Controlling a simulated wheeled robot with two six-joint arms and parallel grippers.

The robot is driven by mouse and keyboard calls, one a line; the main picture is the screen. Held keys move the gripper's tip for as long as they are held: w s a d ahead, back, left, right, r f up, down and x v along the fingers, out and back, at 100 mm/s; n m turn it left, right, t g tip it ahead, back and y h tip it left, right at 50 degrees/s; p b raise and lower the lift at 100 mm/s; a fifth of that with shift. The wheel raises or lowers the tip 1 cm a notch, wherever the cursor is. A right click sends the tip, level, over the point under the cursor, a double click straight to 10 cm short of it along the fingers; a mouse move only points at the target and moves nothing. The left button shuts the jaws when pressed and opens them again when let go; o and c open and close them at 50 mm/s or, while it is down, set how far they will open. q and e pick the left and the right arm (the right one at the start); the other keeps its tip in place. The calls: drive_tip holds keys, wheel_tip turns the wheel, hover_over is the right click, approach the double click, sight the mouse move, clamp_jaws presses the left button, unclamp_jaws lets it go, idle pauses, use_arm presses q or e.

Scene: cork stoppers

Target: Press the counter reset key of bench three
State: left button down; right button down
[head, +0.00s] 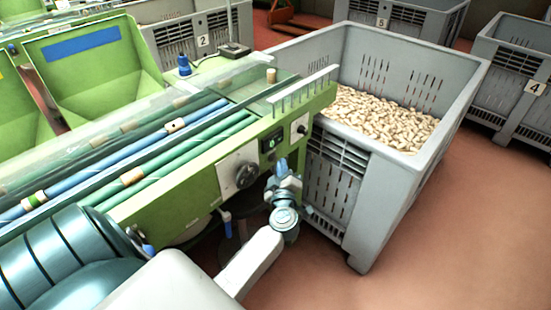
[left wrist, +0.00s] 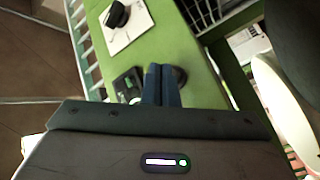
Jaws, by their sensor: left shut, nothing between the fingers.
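The small dark counter unit (head: 272,142) with a green lit display sits on the green bench's front panel (head: 190,195). In the left wrist view the counter (left wrist: 127,85) lies just left of my fingertips; a separate reset key is too small to make out with certainty. My left gripper (head: 281,164) is shut and empty, its blue fingers together, in front of the panel just below and right of the counter. The closed fingers also show in the left wrist view (left wrist: 161,70); whether they touch the panel I cannot tell. My right gripper is not in view.
A dark round knob (head: 246,175) on a pale plate is left of the gripper; a white plate with a black switch (head: 300,127) is right of the counter. A large grey crate (head: 400,190) of corks stands close on the right.

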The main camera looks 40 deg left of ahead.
use_arm(q)
drive_tip(key=shift+d, duration=0.3)
drive_tip(key=d, duration=0.3)
drive_tip(key=d+p, duration=0.1)
drive_tip(key=d, duration=0.1)
drive_tip(key=shift+s, duration=0.25)
idle(0.9)
